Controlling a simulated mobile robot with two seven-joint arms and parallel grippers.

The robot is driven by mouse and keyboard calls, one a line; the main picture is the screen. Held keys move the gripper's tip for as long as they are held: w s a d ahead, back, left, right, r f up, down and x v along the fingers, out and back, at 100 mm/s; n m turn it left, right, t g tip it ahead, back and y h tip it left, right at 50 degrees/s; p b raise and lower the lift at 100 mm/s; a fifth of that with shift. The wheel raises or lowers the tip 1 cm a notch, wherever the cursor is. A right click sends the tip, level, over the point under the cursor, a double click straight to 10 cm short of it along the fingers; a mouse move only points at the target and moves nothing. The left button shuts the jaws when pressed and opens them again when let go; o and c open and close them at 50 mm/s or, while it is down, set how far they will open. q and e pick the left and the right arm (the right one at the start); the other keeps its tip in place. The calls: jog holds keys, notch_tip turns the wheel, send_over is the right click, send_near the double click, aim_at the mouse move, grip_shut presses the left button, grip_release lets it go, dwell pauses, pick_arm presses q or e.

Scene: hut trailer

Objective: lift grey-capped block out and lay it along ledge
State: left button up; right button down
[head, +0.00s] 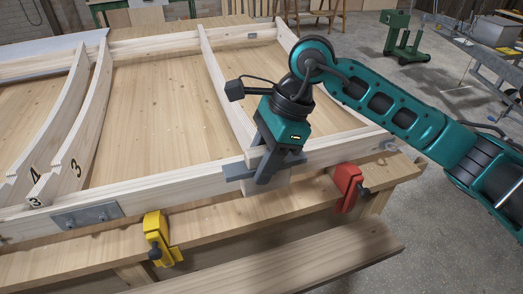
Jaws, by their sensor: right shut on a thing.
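My right gripper (264,176) comes down from the upper right, at the front wooden rail (170,187) of the frame. It is shut on a pale wooden block (268,188), which shows below the dark grey fingers at the rail. The fingers and the gripper body hide much of the block, and I cannot tell its grey cap apart from the fingers. I cannot tell whether the block is clear of the rail. A wooden ledge (210,224) runs along the front, below the rail. My left gripper is not in view.
A yellow clamp (158,238) and a red clamp (347,187) sit on the ledge's front edge. A metal plate (87,216) is on the rail at left. Curved ribs (226,85) cross the frame. A lower plank (290,258) lies in front.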

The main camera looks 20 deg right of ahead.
jog(key=shift+f, duration=3.05)
pick_arm(q)
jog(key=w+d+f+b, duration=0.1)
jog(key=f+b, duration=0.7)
jog(key=b, duration=0.3)
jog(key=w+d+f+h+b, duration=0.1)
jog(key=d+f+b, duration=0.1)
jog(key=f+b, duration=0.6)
jog(key=b, duration=0.3)
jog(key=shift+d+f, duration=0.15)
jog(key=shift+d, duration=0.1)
pick_arm(e)
notch_tip(320, 180, down, 34)
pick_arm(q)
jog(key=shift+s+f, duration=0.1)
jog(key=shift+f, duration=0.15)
pick_arm(e)
jog(key=shift+f, duration=0.1)
